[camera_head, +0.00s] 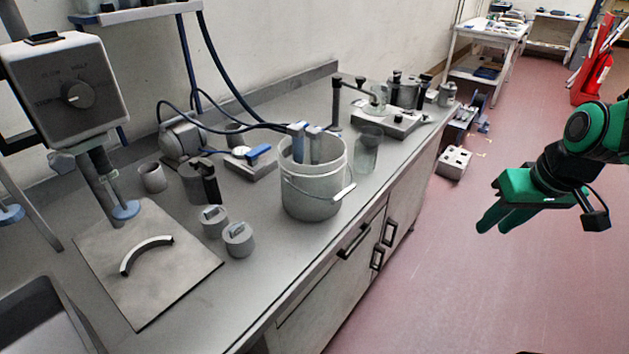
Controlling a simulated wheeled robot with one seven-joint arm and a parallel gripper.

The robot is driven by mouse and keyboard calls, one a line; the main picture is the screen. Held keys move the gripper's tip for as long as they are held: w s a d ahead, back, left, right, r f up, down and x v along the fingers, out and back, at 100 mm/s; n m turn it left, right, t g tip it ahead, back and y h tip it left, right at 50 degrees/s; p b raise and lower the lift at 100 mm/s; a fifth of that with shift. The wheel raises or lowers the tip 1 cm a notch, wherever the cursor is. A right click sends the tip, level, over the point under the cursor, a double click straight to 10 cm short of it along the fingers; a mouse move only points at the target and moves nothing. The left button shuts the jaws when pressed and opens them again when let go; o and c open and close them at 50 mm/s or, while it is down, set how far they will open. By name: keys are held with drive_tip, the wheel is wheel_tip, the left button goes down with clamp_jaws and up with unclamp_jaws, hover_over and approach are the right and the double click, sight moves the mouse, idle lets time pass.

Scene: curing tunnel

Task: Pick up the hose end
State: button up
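A curved grey piece with a dark end (147,255), like a short length of hose, lies on a flat square plate (122,284) at the front left of the bench. Dark blue hoses (226,129) run across the bench to a grey bucket (312,193), where blue and grey upright pieces (299,143) stick up at the rim. I cannot tell which of these is the hose end. My green gripper (498,219) is at the right, over the floor, well apart from the bench and touching nothing. Its two fingers point down and left; their gap is unclear.
The grey bench (262,262) also holds small cylinders (238,239), a glass jar (367,150) and a dial box (70,90) at the left. A white block (454,162) is on the floor. The reddish floor (450,290) beside the bench is mostly clear.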

drive_tip(key=w+a+r+n+t+y, duration=0.25)
drive_tip(key=w+a+n, duration=0.25)
drive_tip(key=w+a, duration=0.55)
drive_tip(key=n+t+y, duration=0.3)
drive_tip(key=n+y, duration=0.1)
drive_tip(key=y, duration=0.3)
approach(319, 136)
drive_tip(key=shift+n, duration=0.3)
drive_tip(key=x, duration=0.6)
drive_tip(key=shift+w+r, duration=0.1)
drive_tip(key=shift+r, duration=0.05)
drive_tip(key=shift+x, duration=2.8)
drive_tip(key=shift+f, duration=0.25)
drive_tip(key=shift+c, duration=0.6)
clamp_jaws()
